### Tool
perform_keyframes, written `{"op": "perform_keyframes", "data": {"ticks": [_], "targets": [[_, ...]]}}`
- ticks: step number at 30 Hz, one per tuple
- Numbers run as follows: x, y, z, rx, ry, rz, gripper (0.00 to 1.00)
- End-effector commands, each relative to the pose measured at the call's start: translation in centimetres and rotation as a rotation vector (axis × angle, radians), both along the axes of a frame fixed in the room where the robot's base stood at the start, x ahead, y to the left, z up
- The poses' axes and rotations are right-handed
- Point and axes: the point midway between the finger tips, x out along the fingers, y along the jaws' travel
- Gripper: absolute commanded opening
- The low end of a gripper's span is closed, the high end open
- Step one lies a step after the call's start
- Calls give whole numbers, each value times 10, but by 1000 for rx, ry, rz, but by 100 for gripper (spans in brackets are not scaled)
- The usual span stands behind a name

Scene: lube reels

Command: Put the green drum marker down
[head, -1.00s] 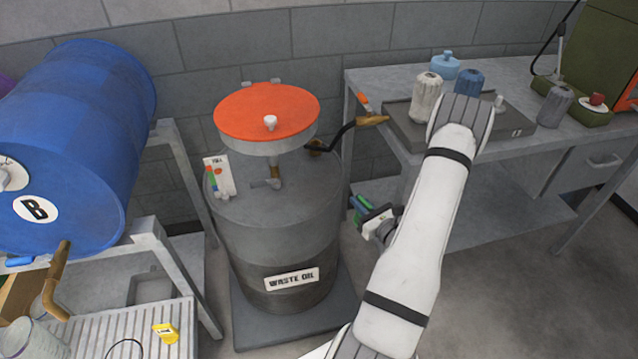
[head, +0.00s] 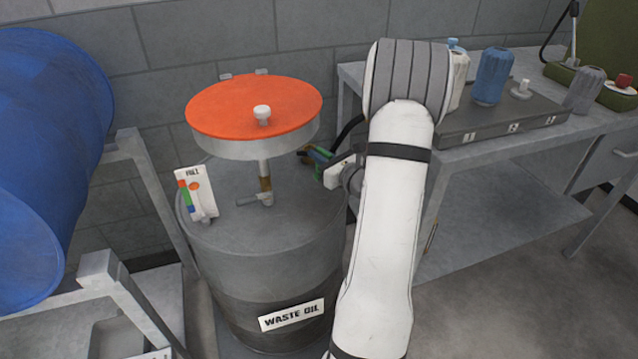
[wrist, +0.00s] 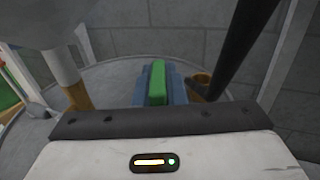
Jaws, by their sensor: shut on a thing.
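The green drum marker (wrist: 157,82) is between the blue fingers of my gripper (wrist: 157,88) in the wrist view. In the head view my gripper (head: 322,165) is at the right rear of the grey waste oil drum (head: 265,275), partly hidden by my arm, with the green marker (head: 321,154) showing at its tip. The drum top (wrist: 110,78) lies beyond and below the marker in the wrist view. I cannot tell whether the marker touches it.
An orange-topped funnel (head: 255,108) stands on the drum, its pipe (wrist: 72,80) left of my gripper. A brass fitting (wrist: 200,80) and black hose (wrist: 236,45) are close on the right. A coloured card (head: 196,195) stands at the drum's left; bare lid lies between.

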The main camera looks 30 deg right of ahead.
Motion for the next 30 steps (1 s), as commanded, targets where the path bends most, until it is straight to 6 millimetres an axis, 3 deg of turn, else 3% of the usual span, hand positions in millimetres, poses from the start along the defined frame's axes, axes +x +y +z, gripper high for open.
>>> {"op": "perform_keyframes", "data": {"ticks": [2,8,15,26,27,30], "targets": [[0,0,-15,3,0,0,0],[0,0,-30,1,0,-1,0],[0,0,-61,1,0,-1,0],[0,0,-65,-2,-2,-1,0],[0,0,-64,-2,-2,-1,13],[0,0,-63,-2,-2,-1,21]]}}
